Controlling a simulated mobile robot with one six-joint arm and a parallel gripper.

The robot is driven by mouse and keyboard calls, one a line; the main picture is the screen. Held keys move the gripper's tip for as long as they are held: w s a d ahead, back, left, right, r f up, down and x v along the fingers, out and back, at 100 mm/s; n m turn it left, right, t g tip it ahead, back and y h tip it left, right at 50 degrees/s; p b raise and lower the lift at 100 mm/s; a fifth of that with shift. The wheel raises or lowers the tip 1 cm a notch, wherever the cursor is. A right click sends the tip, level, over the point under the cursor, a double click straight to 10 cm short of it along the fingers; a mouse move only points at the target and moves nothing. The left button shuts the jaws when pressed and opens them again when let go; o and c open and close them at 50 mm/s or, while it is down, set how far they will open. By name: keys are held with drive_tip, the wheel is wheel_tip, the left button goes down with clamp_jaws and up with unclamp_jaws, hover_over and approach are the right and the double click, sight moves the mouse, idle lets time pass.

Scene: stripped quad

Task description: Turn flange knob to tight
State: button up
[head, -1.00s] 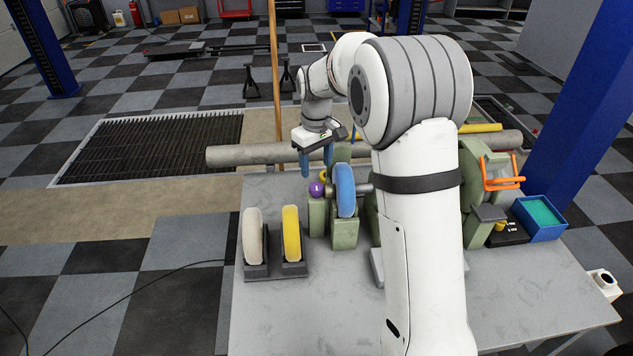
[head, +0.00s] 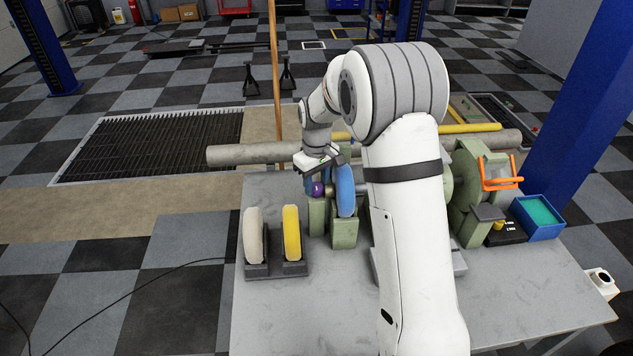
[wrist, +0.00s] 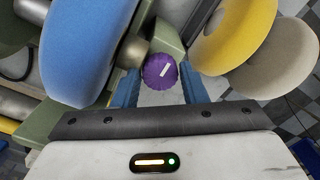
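The purple knob (head: 318,189) sits at the left end of the grinder-like machine's shaft, beside the blue wheel (head: 345,190). In the wrist view the knob (wrist: 159,71) shows a white pointer mark, tilted up to the right. My gripper (wrist: 160,82) is open, with one blue finger on each side of the knob. A narrow gap seems to show on each side; contact cannot be made out. In the head view my gripper (head: 316,181) is pointed down at the knob, which it partly covers. The blue wheel (wrist: 85,45) stands close to the left finger.
A cream wheel (head: 254,236) and a yellow wheel (head: 292,233) stand in dark holders on the grey table (head: 290,320). A green machine housing (head: 470,200) with an orange guard (head: 502,175) and a blue bin (head: 541,218) are at right. The table's front left is clear.

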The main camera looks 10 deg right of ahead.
drive_tip(key=c, duration=0.6)
drive_tip(key=shift+m, duration=0.3)
drive_tip(key=m+b, duration=0.1)
drive_tip(key=m, duration=0.1)
drive_tip(key=shift+m, duration=0.4)
drive_tip(key=m+b, duration=0.1)
drive_tip(key=m, duration=0.3)
drive_tip(key=m+b, duration=0.1)
drive_tip(key=m, duration=0.4)
drive_tip(key=shift+m, duration=0.4)
drive_tip(key=shift+a+m+b, duration=0.1)
drive_tip(key=shift+m+b, duration=0.35)
drive_tip(key=shift+m, duration=1.85)
